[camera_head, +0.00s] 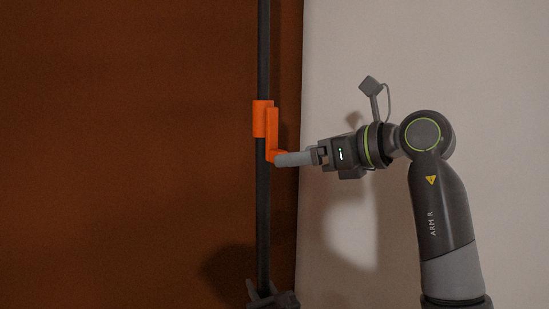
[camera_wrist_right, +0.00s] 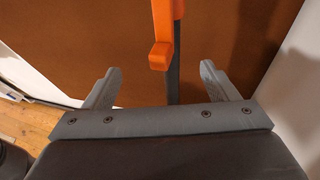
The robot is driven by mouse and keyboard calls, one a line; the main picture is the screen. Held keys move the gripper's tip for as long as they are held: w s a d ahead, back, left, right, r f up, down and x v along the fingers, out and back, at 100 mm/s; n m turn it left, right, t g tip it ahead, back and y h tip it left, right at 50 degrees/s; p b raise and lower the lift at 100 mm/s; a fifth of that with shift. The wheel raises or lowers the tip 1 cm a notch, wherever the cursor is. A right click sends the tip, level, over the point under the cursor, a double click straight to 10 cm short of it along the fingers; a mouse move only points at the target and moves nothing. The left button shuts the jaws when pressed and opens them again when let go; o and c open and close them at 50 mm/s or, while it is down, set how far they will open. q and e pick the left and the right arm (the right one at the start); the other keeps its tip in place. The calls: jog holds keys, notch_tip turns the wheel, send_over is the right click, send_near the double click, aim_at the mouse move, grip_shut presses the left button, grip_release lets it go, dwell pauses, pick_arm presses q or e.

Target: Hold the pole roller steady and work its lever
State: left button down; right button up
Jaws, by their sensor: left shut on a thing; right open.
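The dark pole roller (camera_head: 263,220) stands upright in the head view, its top and bottom out of frame. An orange clamp (camera_head: 259,118) sits around it, with an orange lever (camera_head: 272,130) on its right side, ending in a short foot. My left gripper (camera_head: 269,297) is shut on the pole at the bottom edge, partly cut off. My right gripper (camera_head: 281,158) is open at the lever's foot, coming from the right. In the right wrist view the lever (camera_wrist_right: 160,52) shows between the two spread fingers; contact cannot be told.
A brown sheet (camera_head: 120,150) hangs behind the pole on the left. A pale wall (camera_head: 480,80) is on the right. The right wrist view shows a wooden floor (camera_wrist_right: 25,120) at the left. The space around the lever looks clear.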

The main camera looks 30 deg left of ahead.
aim_at(277, 136)
jog(key=shift+x, duration=2.9)
jog(key=c, duration=1.4)
jog(key=shift+c, duration=0.2)
